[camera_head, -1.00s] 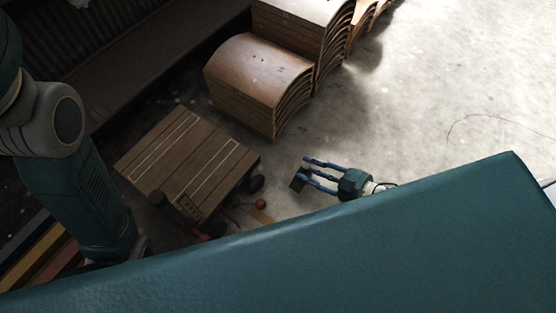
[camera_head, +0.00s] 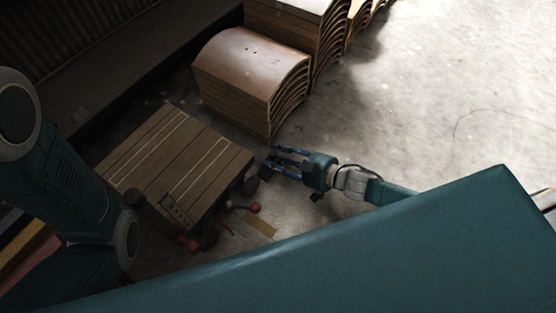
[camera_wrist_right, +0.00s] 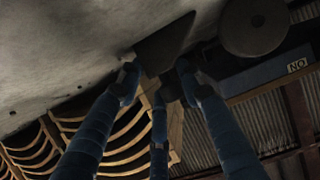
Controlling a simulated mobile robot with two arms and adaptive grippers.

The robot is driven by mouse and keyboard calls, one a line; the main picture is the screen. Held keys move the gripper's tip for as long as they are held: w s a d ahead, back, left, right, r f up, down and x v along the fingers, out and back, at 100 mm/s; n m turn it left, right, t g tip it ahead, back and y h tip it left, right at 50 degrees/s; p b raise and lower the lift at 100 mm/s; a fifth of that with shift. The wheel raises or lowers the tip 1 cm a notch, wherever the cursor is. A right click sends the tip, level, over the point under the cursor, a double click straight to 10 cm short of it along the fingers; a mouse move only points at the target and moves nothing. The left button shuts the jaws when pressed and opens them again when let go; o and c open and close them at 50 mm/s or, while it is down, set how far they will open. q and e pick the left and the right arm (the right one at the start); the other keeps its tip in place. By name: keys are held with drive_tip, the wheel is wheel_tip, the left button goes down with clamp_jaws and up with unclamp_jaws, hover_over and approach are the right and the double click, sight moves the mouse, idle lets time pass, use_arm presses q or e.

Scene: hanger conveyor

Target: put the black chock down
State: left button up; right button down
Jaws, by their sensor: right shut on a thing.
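My right gripper (camera_head: 278,163), with blue fingers, is shut on the black chock (camera_head: 266,171), low over the floor by the right side of the wooden cart (camera_head: 225,168). In the right wrist view the chock (camera_wrist_right: 165,45) is a dark wedge between the fingertips of the gripper (camera_wrist_right: 157,82), apart from a round dark wheel (camera_wrist_right: 255,25). I cannot tell whether the chock touches the floor. In the head view a dark wheel (camera_head: 250,184) shows at the cart's edge. My left arm is at the left; its gripper is out of view.
Stacks of curved wooden boards (camera_head: 240,70) stand just behind the gripper. A red ball (camera_head: 255,207) and a tan strip (camera_head: 260,228) lie near the cart's front corner. The concrete floor (camera_head: 430,100) to the right is clear.

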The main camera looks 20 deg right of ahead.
drive_tip(key=shift+r, duration=0.15)
drive_tip(key=c, duration=1.2)
unclamp_jaws()
drive_tip(key=shift+o, duration=0.2)
